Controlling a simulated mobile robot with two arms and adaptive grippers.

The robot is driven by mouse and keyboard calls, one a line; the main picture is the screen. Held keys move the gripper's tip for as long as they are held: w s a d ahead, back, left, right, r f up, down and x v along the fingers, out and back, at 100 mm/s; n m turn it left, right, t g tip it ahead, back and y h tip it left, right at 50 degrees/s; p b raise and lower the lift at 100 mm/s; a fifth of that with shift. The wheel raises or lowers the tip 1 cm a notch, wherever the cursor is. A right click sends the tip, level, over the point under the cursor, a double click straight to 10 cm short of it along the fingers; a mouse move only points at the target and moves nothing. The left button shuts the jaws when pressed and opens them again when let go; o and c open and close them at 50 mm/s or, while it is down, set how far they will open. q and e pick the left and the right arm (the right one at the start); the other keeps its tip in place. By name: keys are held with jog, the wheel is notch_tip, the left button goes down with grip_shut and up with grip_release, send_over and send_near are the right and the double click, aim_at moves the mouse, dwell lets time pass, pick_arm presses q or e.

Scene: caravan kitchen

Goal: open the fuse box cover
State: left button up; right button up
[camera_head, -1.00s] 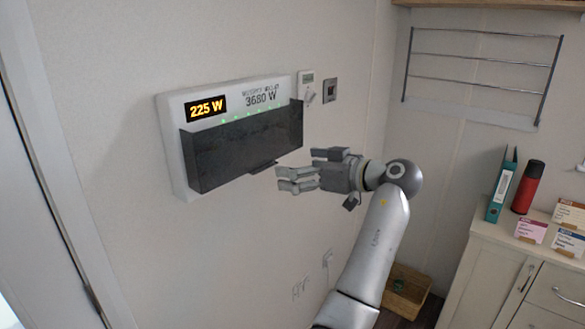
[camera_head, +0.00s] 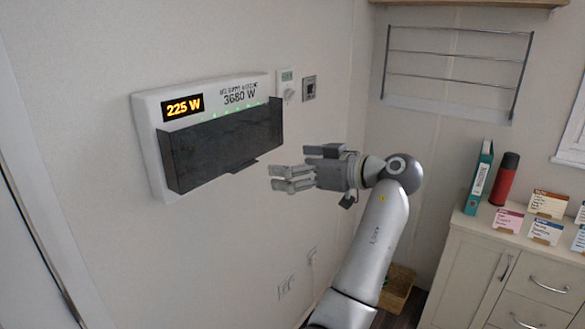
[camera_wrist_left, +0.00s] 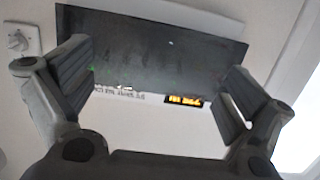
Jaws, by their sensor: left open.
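The fuse box (camera_head: 150,145) is a white unit on the wall at left in the head view, with an orange "225 W" display and "3680 W" printed on it. Its dark translucent cover (camera_head: 222,143) lies over the lower front, with a small tab at its bottom edge. The cover is down. My left gripper (camera_head: 283,178) is open and empty, to the right of the tab and apart from it. In the left wrist view the cover (camera_wrist_left: 160,50) shows between and beyond the open fingers. My right gripper is not in view.
A thermostat (camera_head: 286,84) and a switch (camera_head: 309,88) are on the wall right of the box. Wall sockets (camera_head: 287,287) sit below. A cabinet (camera_head: 470,270) with a binder (camera_head: 479,178), red flask (camera_head: 504,179) and cards stands at right. A wire rack (camera_head: 455,75) hangs above.

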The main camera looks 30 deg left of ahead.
pick_arm(q)
notch_tip(320, 180, up, 10)
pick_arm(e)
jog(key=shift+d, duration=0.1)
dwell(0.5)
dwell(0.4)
